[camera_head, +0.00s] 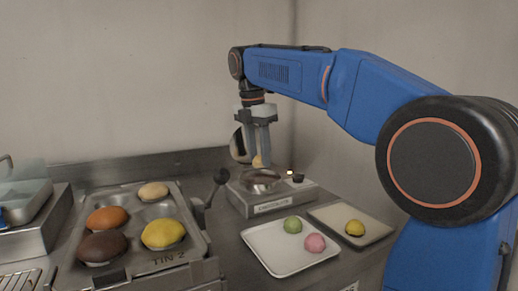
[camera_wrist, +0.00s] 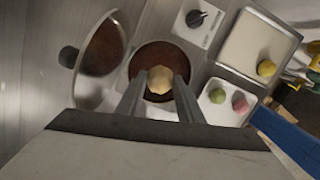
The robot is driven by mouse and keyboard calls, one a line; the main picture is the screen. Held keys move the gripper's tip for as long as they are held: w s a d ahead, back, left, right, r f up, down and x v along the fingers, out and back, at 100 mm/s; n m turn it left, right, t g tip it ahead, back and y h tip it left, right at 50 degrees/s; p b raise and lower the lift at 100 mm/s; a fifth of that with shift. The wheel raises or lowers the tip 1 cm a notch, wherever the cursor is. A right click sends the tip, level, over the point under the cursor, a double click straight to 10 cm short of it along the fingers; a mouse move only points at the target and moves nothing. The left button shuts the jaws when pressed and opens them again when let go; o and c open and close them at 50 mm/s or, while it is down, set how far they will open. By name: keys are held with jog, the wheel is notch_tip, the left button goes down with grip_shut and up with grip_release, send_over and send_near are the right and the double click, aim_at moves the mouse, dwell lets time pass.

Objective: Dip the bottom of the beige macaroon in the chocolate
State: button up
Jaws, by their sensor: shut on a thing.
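My gripper (camera_head: 258,158) points down over the chocolate pot and is shut on the beige macaroon (camera_head: 258,162). In the wrist view the macaroon (camera_wrist: 160,79) sits between the two fingertips (camera_wrist: 159,88). The dark brown chocolate (camera_wrist: 150,57) fills the round pot (camera_head: 262,184) directly below. The macaroon appears above the pot's rim in the head view. Its underside is hidden in the wrist view, so I cannot see any chocolate on it. The open lid (camera_wrist: 102,49) stands at the pot's side, and it shows partly behind my gripper in the head view (camera_head: 238,145).
A white tray (camera_head: 262,247) holds a green macaroon (camera_head: 292,224) and a pink one (camera_head: 315,242). Another tray (camera_head: 378,234) holds a yellow one (camera_head: 355,228). The warmer (camera_head: 300,198) has a dark knob (camera_head: 298,178). A tin (camera_head: 128,207) with several buns stands left, beside a black-knobbed lever (camera_head: 220,177).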

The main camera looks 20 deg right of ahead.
jog(key=shift+f, duration=2.15)
jog(key=shift+f, duration=0.55)
jog(key=shift+r, duration=0.15)
dwell(0.3)
jog(key=shift+r, duration=1.6)
dwell(0.3)
jog(key=shift+r, duration=3.05)
